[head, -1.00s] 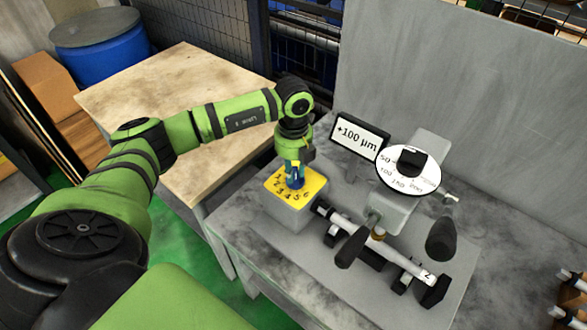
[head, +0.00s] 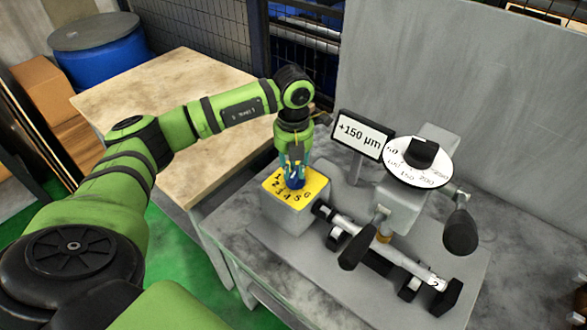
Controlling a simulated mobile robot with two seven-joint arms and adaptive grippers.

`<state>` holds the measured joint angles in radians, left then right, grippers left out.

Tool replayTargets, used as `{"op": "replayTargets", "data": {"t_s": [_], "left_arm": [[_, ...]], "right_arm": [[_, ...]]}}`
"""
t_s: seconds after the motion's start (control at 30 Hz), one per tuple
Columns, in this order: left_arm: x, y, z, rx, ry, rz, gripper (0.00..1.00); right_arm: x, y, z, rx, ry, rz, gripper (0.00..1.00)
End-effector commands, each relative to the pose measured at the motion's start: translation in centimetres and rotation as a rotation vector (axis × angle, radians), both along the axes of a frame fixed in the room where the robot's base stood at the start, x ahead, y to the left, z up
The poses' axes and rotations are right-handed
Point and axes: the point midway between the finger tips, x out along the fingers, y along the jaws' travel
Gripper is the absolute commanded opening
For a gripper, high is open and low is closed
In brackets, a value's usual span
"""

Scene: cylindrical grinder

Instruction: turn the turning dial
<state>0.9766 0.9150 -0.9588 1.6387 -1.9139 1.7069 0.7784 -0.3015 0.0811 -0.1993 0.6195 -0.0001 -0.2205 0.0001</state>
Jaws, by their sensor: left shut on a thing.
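The turning dial is a blue knob (head: 295,182) on top of a grey box with a yellow numbered face (head: 282,195). The face bears the numbers 1 to 6 around the knob. My left gripper (head: 295,176) comes down from above and is shut on the knob, hiding most of it. The knob's pointer cannot be made out. A display sign (head: 363,135) behind the box reads +150 µm. My right gripper is not in view.
A white round scale with a black knob (head: 419,160) stands right of the sign. Below it, a grinder holds a metal cylinder (head: 395,257) between black supports, with black handles (head: 460,232) nearby. A wooden table (head: 165,100) stands at left. A grey wall rises behind.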

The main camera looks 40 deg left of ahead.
Motion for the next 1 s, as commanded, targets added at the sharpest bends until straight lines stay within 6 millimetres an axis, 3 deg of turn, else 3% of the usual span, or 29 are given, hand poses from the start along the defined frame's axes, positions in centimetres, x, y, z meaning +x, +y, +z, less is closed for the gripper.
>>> {"op": "replayTargets", "data": {"t_s": [0.37, 0.4, 0.43, 0.47, 0.8, 1.0], "left_arm": [[-0.1, 0.0, 0.0, 0.001, 0.002, -0.006, 0.00], [-0.1, 0.0, 0.0, 0.001, 0.002, -0.006, 0.33], [-0.1, 0.0, 0.0, 0.001, 0.002, -0.005, 0.45], [-0.1, 0.0, 0.0, 0.001, 0.002, -0.005, 0.49], [0.0, 0.0, 0.1, 0.000, 0.000, -0.004, 0.49], [0.1, 0.0, 2.6, -0.001, -0.005, -0.005, 0.49]], "right_arm": [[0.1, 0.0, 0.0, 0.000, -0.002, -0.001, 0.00], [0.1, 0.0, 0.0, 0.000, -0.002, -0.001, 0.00], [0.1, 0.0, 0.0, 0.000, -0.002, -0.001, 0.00], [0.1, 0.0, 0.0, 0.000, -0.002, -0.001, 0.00], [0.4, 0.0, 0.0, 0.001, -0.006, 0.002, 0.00], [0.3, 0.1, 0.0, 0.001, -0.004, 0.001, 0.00]]}}
